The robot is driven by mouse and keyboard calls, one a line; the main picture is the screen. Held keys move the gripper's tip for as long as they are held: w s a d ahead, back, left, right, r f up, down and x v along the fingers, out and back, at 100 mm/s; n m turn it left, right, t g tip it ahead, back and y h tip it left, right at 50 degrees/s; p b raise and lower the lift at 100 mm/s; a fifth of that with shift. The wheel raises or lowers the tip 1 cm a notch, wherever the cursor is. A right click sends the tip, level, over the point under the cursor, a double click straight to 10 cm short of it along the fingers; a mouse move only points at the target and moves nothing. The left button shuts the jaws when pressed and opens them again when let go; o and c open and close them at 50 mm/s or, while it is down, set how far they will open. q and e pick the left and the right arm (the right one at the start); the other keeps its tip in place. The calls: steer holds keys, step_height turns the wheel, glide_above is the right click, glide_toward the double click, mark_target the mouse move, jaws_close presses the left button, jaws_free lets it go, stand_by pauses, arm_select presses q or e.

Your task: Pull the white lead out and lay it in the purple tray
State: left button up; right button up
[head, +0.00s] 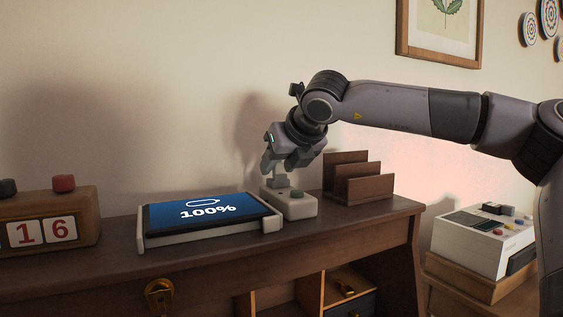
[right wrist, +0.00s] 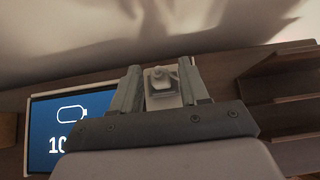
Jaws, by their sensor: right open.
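A small white box (head: 297,206) with a green button stands on the dark wooden cabinet top, just right of the tablet. A small grey piece, perhaps the plug of the white lead, sits on it and shows between the fingers in the right wrist view (right wrist: 163,77). I cannot make out any cable. My right gripper (head: 277,176) points down over the box with its fingers open, one on each side of that piece; I cannot tell whether they touch it. No purple tray is in view. My left gripper is not in view.
A tablet (head: 205,212) reading 100% lies in a pale frame left of the box. A wooden letter rack (head: 358,186) stands close on the right. A block calendar (head: 45,222) is at far left. A white device (head: 485,240) sits lower at right.

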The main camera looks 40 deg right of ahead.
jaws_close()
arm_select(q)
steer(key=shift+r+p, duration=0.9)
arm_select(e)
steer(key=shift+r, duration=1.35)
steer(key=shift+r+p, duration=0.3)
steer(key=shift+r, duration=0.15)
steer(key=shift+r+p, duration=0.65)
steer(key=shift+r, duration=0.35)
steer(key=shift+r+p, duration=0.35)
steer(key=shift+r, duration=0.2)
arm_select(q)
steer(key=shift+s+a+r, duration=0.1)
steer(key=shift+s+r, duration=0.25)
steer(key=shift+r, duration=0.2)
arm_select(e)
steer(key=shift+f, duration=0.1)
